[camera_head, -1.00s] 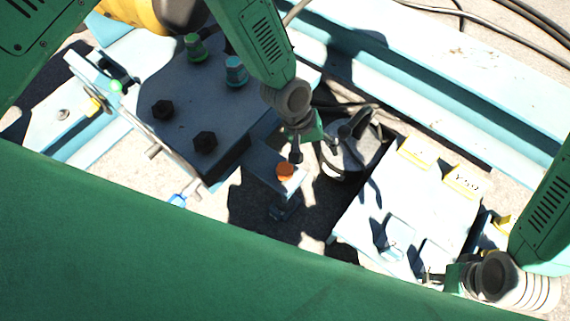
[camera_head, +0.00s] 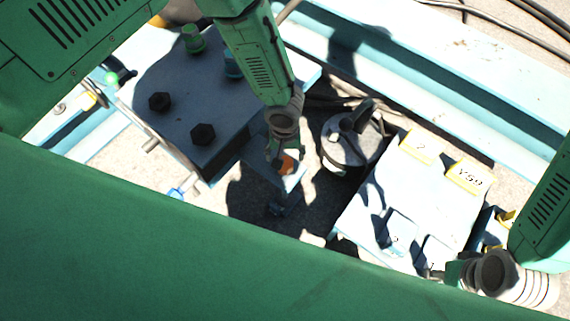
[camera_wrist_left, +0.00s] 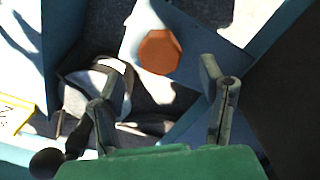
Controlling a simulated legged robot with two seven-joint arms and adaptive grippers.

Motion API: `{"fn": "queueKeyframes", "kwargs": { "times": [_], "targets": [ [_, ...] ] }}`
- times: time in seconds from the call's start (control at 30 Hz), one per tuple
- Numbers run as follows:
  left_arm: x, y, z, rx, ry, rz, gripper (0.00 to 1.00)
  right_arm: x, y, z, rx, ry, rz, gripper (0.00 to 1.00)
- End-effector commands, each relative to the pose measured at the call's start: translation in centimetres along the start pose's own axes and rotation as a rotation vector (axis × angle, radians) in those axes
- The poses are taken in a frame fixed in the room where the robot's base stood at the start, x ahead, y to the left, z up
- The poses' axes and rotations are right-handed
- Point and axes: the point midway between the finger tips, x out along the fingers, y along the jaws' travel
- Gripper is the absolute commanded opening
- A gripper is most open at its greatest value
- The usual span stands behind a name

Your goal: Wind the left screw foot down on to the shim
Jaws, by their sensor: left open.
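The left screw foot shows as an orange hexagonal head (camera_head: 287,165) on a blue bracket plate (camera_head: 262,172) beside the dark machine block; it also shows in the left wrist view (camera_wrist_left: 159,52). My left gripper (camera_head: 281,153) is right at the head, seen from above. In the left wrist view my left gripper (camera_wrist_left: 160,84) is open, its fingers apart, with the orange head beyond and between the fingertip lines. Nothing is held. The lower part of the foot (camera_head: 278,208) is in deep shadow, and I cannot make out the shim. My right gripper (camera_head: 456,274) is at the lower right, its fingers unclear.
The dark block (camera_head: 195,110) carries black bolts and green and teal caps. A round grey part (camera_head: 345,150) stands close right of the foot. Blue rails and cables run behind.

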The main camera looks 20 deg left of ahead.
Motion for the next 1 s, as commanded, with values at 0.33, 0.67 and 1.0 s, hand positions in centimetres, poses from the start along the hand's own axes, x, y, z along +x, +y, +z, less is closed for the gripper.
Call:
{"fn": "queueKeyframes", "kwargs": {
  "times": [0.33, 0.67, 1.0],
  "targets": [
    [4.6, 0.1, 0.0, -0.001, -0.001, 0.001, 0.64, 2.1, 0.0, 0.1, 0.0, 0.0, 0.0, 0.4],
    [4.8, 0.0, 0.0, -0.001, -0.001, 0.001, 0.64, 2.1, 0.0, 0.1, 0.0, 0.0, 0.0, 0.4],
    [4.8, 0.0, 0.1, 0.005, -0.002, 0.0, 0.16, 2.0, 0.0, 0.1, 0.0, 0.0, 0.0, 0.4]
  ]
}}
